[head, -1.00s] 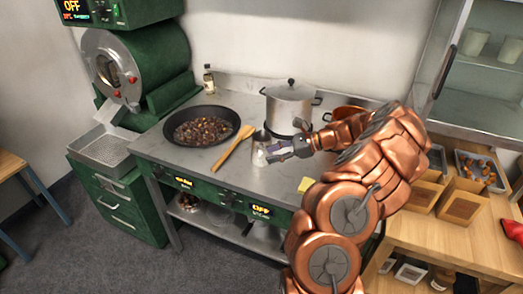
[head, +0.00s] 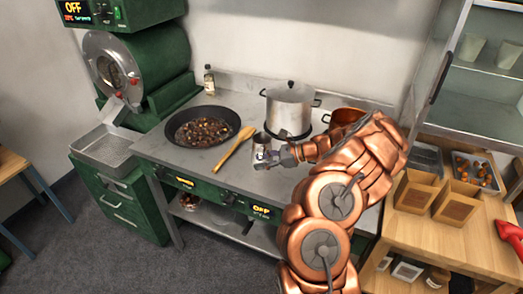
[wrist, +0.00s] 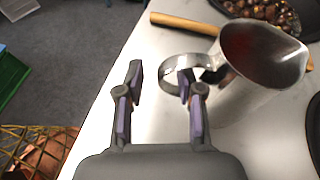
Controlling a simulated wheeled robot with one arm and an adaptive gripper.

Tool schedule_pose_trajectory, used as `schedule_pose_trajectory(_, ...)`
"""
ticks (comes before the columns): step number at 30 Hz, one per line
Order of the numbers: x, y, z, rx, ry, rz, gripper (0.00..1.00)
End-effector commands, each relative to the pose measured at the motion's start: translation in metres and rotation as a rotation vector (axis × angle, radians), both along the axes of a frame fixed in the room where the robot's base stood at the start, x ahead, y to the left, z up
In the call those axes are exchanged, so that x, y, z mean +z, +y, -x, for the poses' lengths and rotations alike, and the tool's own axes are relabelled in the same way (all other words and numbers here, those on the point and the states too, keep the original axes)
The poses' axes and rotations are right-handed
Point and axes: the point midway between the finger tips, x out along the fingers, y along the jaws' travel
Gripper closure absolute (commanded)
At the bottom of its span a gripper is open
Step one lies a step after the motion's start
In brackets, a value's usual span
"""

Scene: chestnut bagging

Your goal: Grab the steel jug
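The steel jug (wrist: 262,55) stands on the steel counter at the right of the wrist view, with its round mouth and a looped handle (wrist: 172,68) pointing left. It also shows in the head view (head: 261,138), partly hidden by my gripper (head: 268,157). In the wrist view my gripper (wrist: 158,82) is open, its two fingers well apart. The left finger is outside the handle loop, and the right finger overlaps the loop. I cannot tell whether either finger touches the handle.
A wooden spoon (head: 232,148) lies left of the jug, beside a black pan (head: 170,128) of chestnuts. A lidded pot (head: 290,105) stands behind, and a copper pot (head: 345,116) is to its right. Paper bags (head: 412,193) stand on the wooden table (head: 440,240).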

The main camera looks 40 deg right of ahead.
Motion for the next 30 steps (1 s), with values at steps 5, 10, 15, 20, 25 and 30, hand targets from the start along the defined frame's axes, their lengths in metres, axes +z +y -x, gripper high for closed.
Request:
schedule_pose_trajectory(5, -0.0015, 0.0011, -0.0015, -0.001, 0.000, 0.001, 0.63)
schedule_pose_trajectory(10, -0.0016, 0.0011, -0.0015, -0.001, 0.000, 0.001, 0.74)
schedule_pose_trajectory(15, -0.0015, 0.0011, -0.0015, -0.001, 0.000, 0.001, 0.92)
schedule_pose_trajectory(20, -0.0016, 0.0013, -0.0014, -0.001, 0.000, 0.001, 1.00)
schedule_pose_trajectory(25, -0.0018, 0.0012, -0.0014, -0.001, 0.002, 0.001, 1.00)
schedule_pose_trajectory(30, -0.0019, 0.0011, -0.0013, -0.001, 0.002, 0.001, 1.00)
